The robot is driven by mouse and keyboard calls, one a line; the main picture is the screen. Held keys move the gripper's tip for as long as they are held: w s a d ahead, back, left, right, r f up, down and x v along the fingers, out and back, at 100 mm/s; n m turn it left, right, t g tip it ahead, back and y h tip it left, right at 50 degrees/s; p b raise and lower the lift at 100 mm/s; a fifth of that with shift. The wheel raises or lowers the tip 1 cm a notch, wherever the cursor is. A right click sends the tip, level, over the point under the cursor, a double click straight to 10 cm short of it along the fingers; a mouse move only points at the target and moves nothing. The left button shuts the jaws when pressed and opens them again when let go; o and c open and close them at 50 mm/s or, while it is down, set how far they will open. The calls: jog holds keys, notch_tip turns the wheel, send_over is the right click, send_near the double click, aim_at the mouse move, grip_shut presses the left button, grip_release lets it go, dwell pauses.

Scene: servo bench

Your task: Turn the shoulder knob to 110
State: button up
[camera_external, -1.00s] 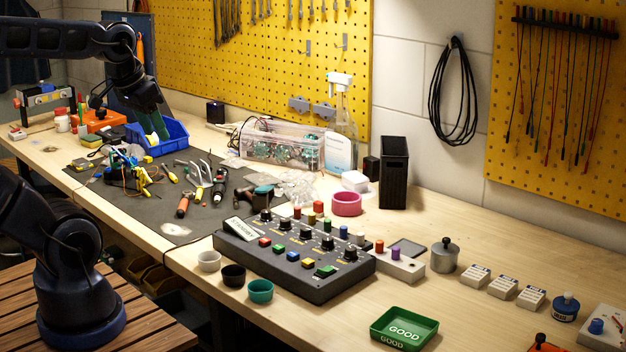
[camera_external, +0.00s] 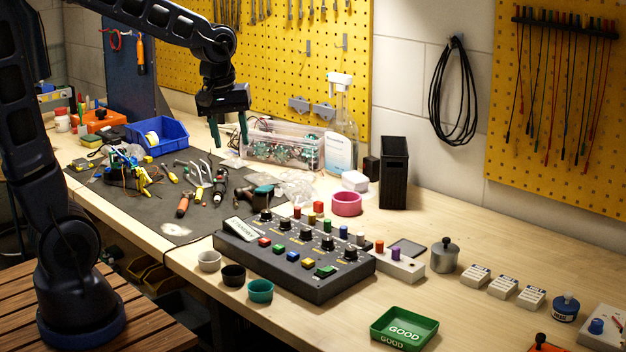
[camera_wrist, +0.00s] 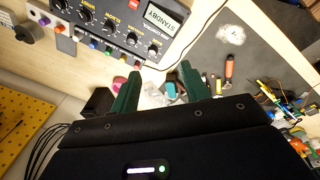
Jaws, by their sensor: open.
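The dark control box (camera_external: 300,283) stands on the bench, with a row of black knobs (camera_external: 306,234) along it and a display (camera_wrist: 165,17) reading STANDBY at one end. The row of knobs also shows in the wrist view (camera_wrist: 110,27).
Coloured buttons (camera_external: 293,256) line the box's front, and several small coloured caps (camera_external: 319,207) stand behind it. Three cups (camera_external: 234,274) stand in front. A spray bottle (camera_external: 341,135), a clear bin (camera_external: 285,148) and a black holder (camera_external: 394,175) stand at the back.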

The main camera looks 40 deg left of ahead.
aim_at(285, 220)
jog(key=w+d+f+n+g, duration=0.2)
jog(key=w+d+f+n, duration=0.45)
jog(key=w+f, duration=0.35)
jog(key=shift+m, duration=0.35)
jog(key=f, duration=1)
jog(key=shift+s+f, duration=0.1)
jog(key=shift+s, duration=0.15)
jog(key=c, duration=1)
